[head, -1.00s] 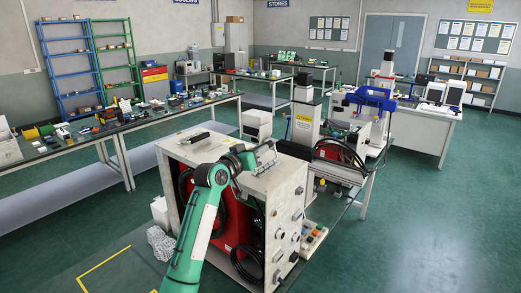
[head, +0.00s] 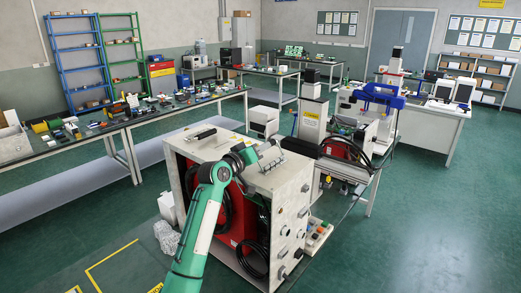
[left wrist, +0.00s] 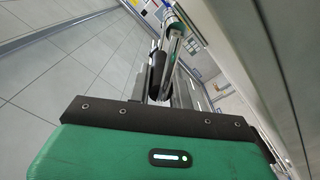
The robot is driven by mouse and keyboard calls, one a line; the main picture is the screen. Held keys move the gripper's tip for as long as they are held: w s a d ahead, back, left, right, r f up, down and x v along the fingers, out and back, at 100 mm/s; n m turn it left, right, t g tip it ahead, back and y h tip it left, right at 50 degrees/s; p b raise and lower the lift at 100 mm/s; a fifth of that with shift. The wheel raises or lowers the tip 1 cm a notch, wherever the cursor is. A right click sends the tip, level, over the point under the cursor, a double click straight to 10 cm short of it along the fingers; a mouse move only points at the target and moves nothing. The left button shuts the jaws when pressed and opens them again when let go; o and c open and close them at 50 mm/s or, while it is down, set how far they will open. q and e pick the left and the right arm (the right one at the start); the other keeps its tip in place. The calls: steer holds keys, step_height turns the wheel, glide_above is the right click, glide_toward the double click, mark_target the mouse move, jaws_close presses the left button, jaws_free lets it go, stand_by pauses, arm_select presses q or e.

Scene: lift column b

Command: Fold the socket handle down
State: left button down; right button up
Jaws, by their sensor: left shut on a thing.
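My left gripper (head: 271,156) is at the top right of the white cabinet (head: 300,192), low over its top edge. In the left wrist view, my left gripper (left wrist: 166,92) is shut on a slim metal bar, which I take to be the socket handle (left wrist: 175,42). The bar runs up and away from the jaws, beside a pale panel. A dark piece lies along the jaws; I cannot tell whether it belongs to the handle. In the head view the handle cannot be told apart from the gripper. My right gripper is not in view.
A black grip (head: 201,135) lies on the cabinet top. Dark cables hang in the cabinet's open red front (head: 228,205). A bench with a machine (head: 340,140) stands close behind to the right. A long workbench (head: 130,122) is at left. The green floor at right (head: 430,220) is clear.

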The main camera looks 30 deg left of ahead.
arm_select(q)
steer(key=c, duration=1.3)
jaws_free()
steer(key=shift+s, duration=0.15)
steer(key=shift+s+f, duration=0.1)
steer(key=shift+s, duration=0.15)
steer(key=s+b, duration=0.1)
steer(key=s, duration=0.3)
steer(key=s+b, duration=0.2)
steer(key=s, duration=0.2)
steer(key=s+a+b, duration=0.1)
steer(key=s+b, duration=0.1)
steer(key=s, duration=0.3)
